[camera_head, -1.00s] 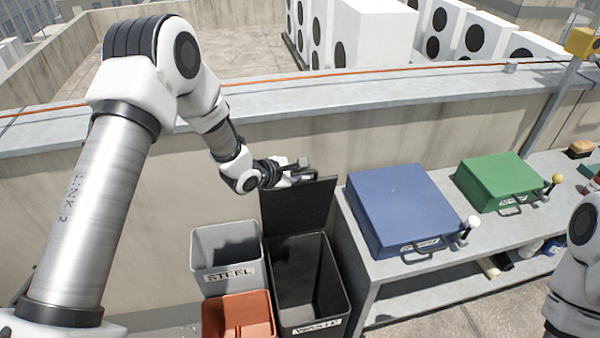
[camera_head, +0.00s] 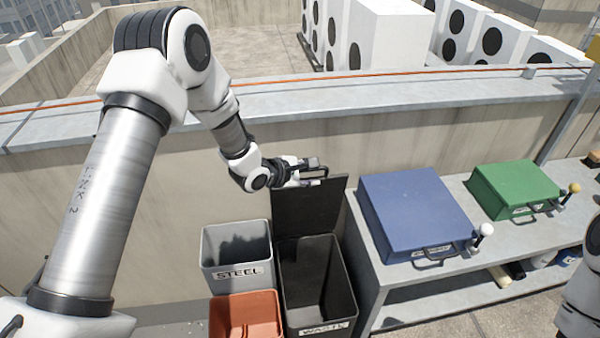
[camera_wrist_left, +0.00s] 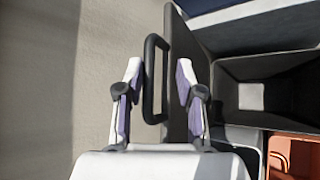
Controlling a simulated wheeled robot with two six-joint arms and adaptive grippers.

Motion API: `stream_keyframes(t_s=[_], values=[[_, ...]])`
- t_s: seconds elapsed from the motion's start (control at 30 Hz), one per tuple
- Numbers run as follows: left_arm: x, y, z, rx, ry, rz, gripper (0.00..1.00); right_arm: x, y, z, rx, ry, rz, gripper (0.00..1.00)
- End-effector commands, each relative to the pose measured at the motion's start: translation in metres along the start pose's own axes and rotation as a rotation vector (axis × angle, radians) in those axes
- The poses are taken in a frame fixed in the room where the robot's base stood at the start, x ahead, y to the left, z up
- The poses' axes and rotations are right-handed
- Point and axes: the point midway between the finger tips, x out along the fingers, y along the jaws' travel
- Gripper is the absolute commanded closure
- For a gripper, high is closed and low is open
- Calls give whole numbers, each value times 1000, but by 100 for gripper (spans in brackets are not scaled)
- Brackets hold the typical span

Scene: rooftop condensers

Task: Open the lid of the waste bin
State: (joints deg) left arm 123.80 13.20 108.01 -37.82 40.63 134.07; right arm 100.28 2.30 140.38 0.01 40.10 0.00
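The dark waste bin (camera_head: 290,310), labelled "WASTE", stands against the parapet with its inside showing. Its lid (camera_head: 308,212) stands upright at the bin's back edge. My left gripper (camera_head: 318,172) is at the lid's upper edge. In the left wrist view, the gripper (camera_wrist_left: 158,75) is open, with the lid's black loop handle (camera_wrist_left: 150,90) between its spread fingers and a gap on both sides. The lid also shows there nearly edge-on (camera_wrist_left: 176,60). My right gripper is out of view; only part of that arm shows at the right edge.
A grey steel bin (camera_head: 237,285) and an orange bin (camera_head: 245,315) stand left of the waste bin. A bench (camera_head: 400,270) on the right holds a blue case (camera_head: 412,210) and a green case (camera_head: 512,187). The parapet wall (camera_head: 130,190) runs close behind.

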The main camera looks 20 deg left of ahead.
Motion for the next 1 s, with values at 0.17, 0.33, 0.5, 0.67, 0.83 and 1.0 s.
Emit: stream_keyframes(t_s=[0.17,0.33,0.5,0.67,0.83,1.0], values=[[-41,2,0,-6,-2,4,63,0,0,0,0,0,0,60],[-83,1,1,-8,-4,3,63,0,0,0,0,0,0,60],[-106,0,0,-4,-1,1,63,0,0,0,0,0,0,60],[-110,0,0,-1,-1,-2,63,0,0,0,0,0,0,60],[-109,0,0,-1,-1,-1,63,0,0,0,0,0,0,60],[-109,0,0,-1,0,-2,63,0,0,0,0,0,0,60]])
